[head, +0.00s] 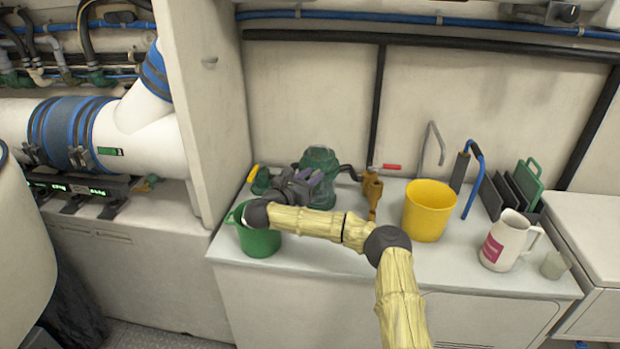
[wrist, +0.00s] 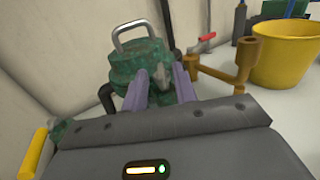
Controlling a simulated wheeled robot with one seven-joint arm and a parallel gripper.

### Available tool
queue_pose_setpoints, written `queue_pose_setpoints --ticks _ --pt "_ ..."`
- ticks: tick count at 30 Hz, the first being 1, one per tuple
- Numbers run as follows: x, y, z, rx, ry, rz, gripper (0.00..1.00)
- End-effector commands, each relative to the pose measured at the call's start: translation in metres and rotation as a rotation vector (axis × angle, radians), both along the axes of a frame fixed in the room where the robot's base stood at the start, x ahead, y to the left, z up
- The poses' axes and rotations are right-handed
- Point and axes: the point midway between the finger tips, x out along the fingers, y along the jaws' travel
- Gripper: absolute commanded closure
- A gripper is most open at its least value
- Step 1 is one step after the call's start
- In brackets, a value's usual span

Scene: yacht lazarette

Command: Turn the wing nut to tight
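A green sea strainer (head: 321,172) stands on the counter; in the wrist view its green lid (wrist: 128,68) carries a pale metal bail handle. A small grey piece that looks like the wing nut (wrist: 163,76) shows in front of the strainer. My gripper (head: 312,178) is at the strainer's near left side. In the wrist view its two purple fingers (wrist: 160,82) are apart, one on each side of the grey piece. I cannot tell whether either finger touches it. The nut is hidden in the head view.
A bronze fitting (head: 371,190) with a red-handled valve (head: 391,167) stands right of the strainer. A yellow bucket (head: 428,210), a white jug (head: 504,242) and a dark rack (head: 513,190) are farther right. A green bucket (head: 257,240) sits below my forearm.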

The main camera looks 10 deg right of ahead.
Motion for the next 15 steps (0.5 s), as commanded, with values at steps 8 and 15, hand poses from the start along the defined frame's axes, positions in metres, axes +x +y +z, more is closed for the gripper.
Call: queue_pose_setpoints --ticks 8,15 --pt "0.0 0.0 0.041 -0.001 -0.005 -0.001 0.72" --pt "0.0 0.001 0.083 0.0 -0.003 0.001 0.72"
